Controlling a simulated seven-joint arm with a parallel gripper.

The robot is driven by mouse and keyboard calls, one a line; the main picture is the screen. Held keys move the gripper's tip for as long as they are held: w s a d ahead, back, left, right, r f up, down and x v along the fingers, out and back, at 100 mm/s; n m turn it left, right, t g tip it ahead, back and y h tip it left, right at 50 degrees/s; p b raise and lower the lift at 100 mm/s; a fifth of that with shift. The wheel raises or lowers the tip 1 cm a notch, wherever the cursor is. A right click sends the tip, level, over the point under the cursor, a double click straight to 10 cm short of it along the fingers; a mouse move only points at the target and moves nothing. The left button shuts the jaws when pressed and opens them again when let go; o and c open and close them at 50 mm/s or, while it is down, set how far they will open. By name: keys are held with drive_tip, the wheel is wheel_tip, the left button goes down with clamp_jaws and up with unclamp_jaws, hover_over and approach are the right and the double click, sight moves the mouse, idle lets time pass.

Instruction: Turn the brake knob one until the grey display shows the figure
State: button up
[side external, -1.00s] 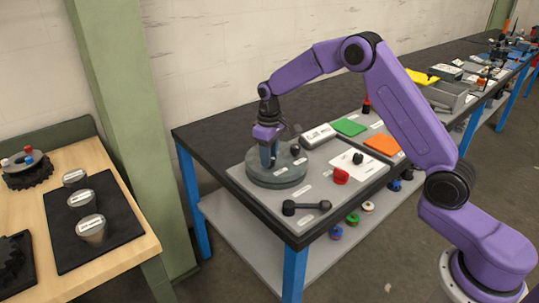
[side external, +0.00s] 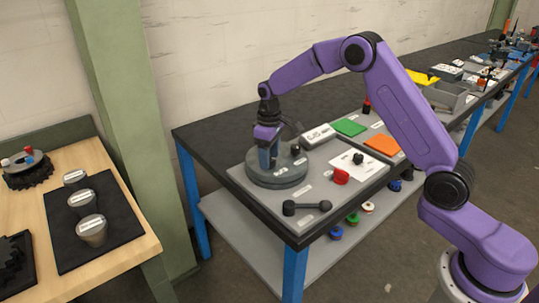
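My gripper (side external: 268,160) points down over the round grey turntable-like disc (side external: 275,180) at the left of the grey board. Its fingertips are low at the disc's top; whether they are open or shut on something there is too small to tell. A small black knob (side external: 295,149) stands on the disc's right rim, just right of my gripper. A light display box (side external: 318,135) with dark characters, too small to read surely, lies behind the disc. I cannot tell which knob is brake knob one.
On the grey board (side external: 318,205) are a red knob (side external: 341,176), a black knob (side external: 358,158) on a white plate and a black bar (side external: 307,207). Green (side external: 348,127) and orange (side external: 382,144) pads lie behind. A wooden table (side external: 130,205) with cups stands at left.

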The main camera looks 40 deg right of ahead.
wheel_tip(320, 180, up, 17)
drive_tip(key=shift+r, duration=0.2)
idle(0.5)
idle(0.3)
drive_tip(key=s+a+f+n, duration=0.15)
drive_tip(key=s+a, duration=0.25)
drive_tip(key=s, duration=0.6)
drive_tip(key=s+a+n, duration=0.3)
drive_tip(key=s+a, duration=0.1)
drive_tip(key=s, duration=0.6)
drive_tip(key=s+d+f+n, duration=0.1)
drive_tip(key=s+d+f, duration=0.1)
drive_tip(key=s, duration=0.5)
drive_tip(key=s+d+f+n, duration=0.1)
drive_tip(key=s+d+f, duration=0.1)
drive_tip(key=s, duration=0.5)
drive_tip(key=s+d+f+n, duration=0.1)
drive_tip(key=s+d+f, duration=0.1)
drive_tip(key=s, duration=0.5)
drive_tip(key=shift+s+d+f, duration=0.25)
drive_tip(key=shift+d+f, duration=0.1)
drive_tip(key=shift+d, duration=0.15)
